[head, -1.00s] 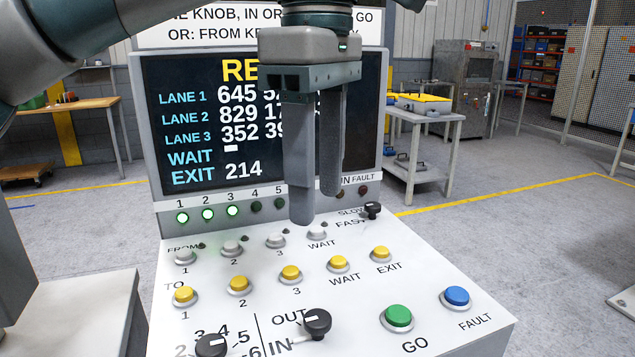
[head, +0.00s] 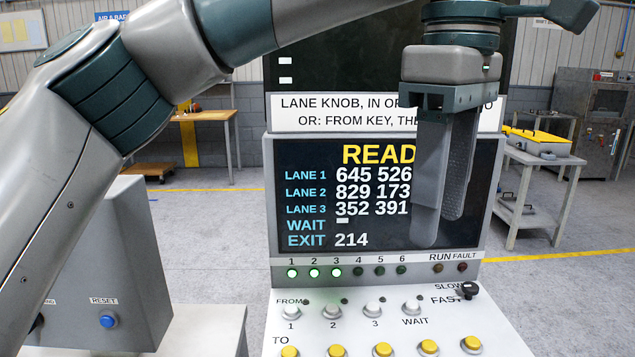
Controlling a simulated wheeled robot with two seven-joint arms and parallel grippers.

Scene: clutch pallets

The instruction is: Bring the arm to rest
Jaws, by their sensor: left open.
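My left gripper (head: 440,225) hangs in front of the right part of the control console's screen (head: 300,225), fingers pointing down. It is open and empty, with a narrow gap between its fingers, and apart from the buttons. My left arm comes in from the left across the top. The screen shows a yellow word partly hidden by the gripper, beginning "READ", with lanes 1 to 3, WAIT and EXIT 214. Lamps 1 to 3 (head: 314,273) glow green. My right gripper is out of view.
Grey FROM buttons (head: 333,312) and yellow TO buttons (head: 382,350) line the console panel, with a black SLOW/FAST knob (head: 468,290) at right. A grey box with a blue RESET button (head: 108,320) stands left. A side table (head: 540,160) stands behind right.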

